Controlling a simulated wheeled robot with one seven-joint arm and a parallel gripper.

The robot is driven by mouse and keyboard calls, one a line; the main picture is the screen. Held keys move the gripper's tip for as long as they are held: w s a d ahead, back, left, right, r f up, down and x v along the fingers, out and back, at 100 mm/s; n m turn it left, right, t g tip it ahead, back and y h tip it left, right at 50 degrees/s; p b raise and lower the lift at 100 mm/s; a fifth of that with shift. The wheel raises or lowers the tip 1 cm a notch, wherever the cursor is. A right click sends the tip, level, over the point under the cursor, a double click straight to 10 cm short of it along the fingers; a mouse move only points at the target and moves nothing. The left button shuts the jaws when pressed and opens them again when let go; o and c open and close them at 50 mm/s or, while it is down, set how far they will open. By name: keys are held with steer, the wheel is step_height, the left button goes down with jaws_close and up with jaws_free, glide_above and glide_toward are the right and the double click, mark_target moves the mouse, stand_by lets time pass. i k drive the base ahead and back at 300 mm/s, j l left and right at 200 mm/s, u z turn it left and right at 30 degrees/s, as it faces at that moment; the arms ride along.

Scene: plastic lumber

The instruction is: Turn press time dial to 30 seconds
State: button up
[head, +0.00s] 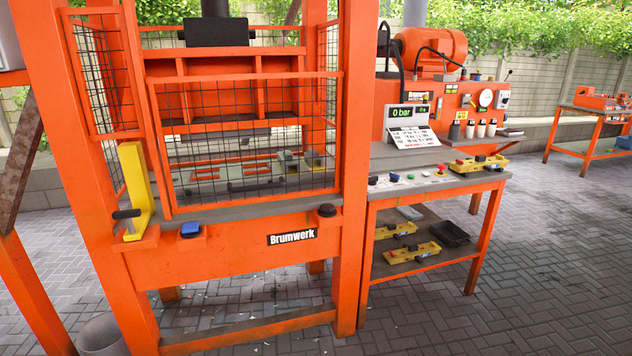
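An orange hydraulic press (240,240) with a "Brumwerk" plate stands left of centre. To its right is an orange control bench (485,184) with a digital display (406,112) reading "0 bar" and what looks like "0 s". A row of small controls runs along the bench's front edge, including a blue one (372,180), a green one (411,176) and a red one (442,168). I cannot tell which control is the press time dial, and its marks are too small to read. My gripper is not in view.
A wire-mesh guard (245,140) covers the press opening. A yellow bracket (133,185) stands at the press's left. Yellow tools (478,164) lie on the bench and its lower shelf. A sign (414,138) stands below the display. Paved floor (560,260) is free in front and right.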

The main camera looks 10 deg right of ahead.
mark_target(394, 176)
steer(key=i+j+z, duration=0.4)
steer(key=i, duration=0.25)
steer(key=i+j+z, duration=0.35)
steer(key=i+j, duration=0.15)
steer(key=i, duration=0.1)
